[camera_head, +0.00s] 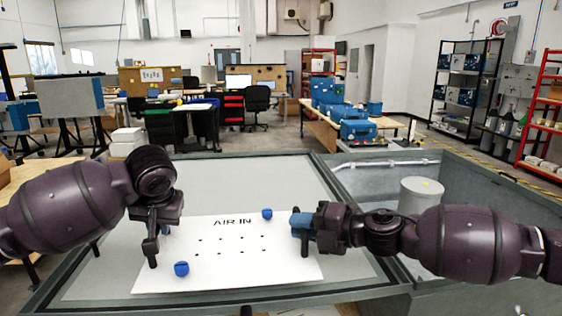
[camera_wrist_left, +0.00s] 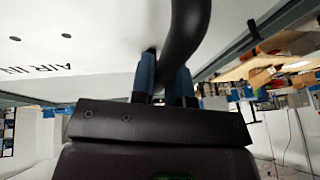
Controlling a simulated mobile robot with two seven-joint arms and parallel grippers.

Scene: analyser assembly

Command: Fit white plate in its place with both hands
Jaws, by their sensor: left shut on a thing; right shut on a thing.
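The white plate (camera_head: 235,272), printed "AIR IN" with several small dark holes, lies across the frame in the head view, apparently flat. It also shows in the left wrist view (camera_wrist_left: 90,25). My left gripper (camera_head: 157,232) is at the plate's left side. In the left wrist view its blue fingers (camera_wrist_left: 163,78) are shut around a black curved handle (camera_wrist_left: 186,30) by the plate. My right gripper (camera_head: 301,227) is at the plate's right side, shut; what it holds there is hidden by its fingers. Whether the plate is fully seated cannot be told.
Two blue knobs stand on the plate, one at the front left (camera_head: 181,269) and one at the back (camera_head: 267,213). A grey frame (camera_head: 322,170) surrounds the plate. A white cylinder (camera_head: 421,195) stands in the open bay at right.

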